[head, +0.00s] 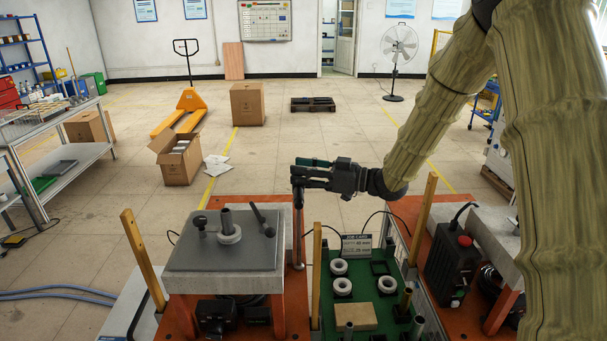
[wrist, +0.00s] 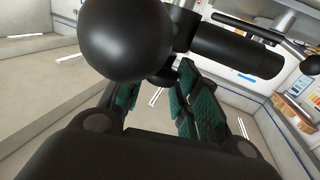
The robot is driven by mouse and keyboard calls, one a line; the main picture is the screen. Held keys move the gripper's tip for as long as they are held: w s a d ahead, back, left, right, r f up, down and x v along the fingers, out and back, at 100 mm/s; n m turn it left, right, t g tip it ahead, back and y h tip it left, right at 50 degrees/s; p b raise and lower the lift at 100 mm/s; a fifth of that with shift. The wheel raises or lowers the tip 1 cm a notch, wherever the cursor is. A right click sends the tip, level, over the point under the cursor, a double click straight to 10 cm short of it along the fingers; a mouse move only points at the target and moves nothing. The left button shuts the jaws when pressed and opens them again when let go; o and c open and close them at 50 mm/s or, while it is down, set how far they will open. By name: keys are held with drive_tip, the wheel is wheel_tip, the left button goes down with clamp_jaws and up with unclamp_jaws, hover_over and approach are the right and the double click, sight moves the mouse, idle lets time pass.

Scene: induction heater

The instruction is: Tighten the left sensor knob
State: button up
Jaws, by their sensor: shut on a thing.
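My gripper (head: 297,174) reaches left from the arm to the top of an upright metal post (head: 298,238) beside the left heater. In the wrist view, the green-padded fingers of my gripper (wrist: 160,88) are closed about a small dark part, which I take as the left sensor knob (wrist: 163,76). The pads hide most of it. A large black ball (wrist: 125,40) and a black cylinder (wrist: 235,55) are just past the fingers.
The left heater's grey top plate (head: 190,255) carries a short upright spindle and two black-ended handles. A green tray (head: 375,316) with white rings and a job card (head: 356,246) lies to the right. Wooden posts (head: 317,270) and a black control box (head: 452,265) stand nearby.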

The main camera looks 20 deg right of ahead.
drive_tip(key=m+t+h+b, duration=0.1)
drive_tip(key=t+h, duration=0.1)
drive_tip(key=m+t+h+b, duration=0.1)
drive_tip(key=m+t+h, duration=0.1)
drive_tip(key=shift+s+a+f+m, duration=0.1)
drive_tip(key=shift+s+a+m, duration=0.05)
drive_tip(key=shift+m, duration=0.15)
drive_tip(key=shift+m+t+h+b, duration=0.75)
drive_tip(key=shift+m+t+h, duration=0.05)
drive_tip(key=shift+h, duration=0.2)
drive_tip(key=shift+r+h, duration=0.2)
drive_tip(key=shift+h, duration=0.1)
drive_tip(key=o, duration=1)
drive_tip(key=shift+s+f, duration=0.1)
drive_tip(key=shift+s, duration=0.05)
drive_tip(key=v, duration=1.1)
drive_tip(key=shift+s+f, duration=0.15)
drive_tip(key=shift+s, duration=0.2)
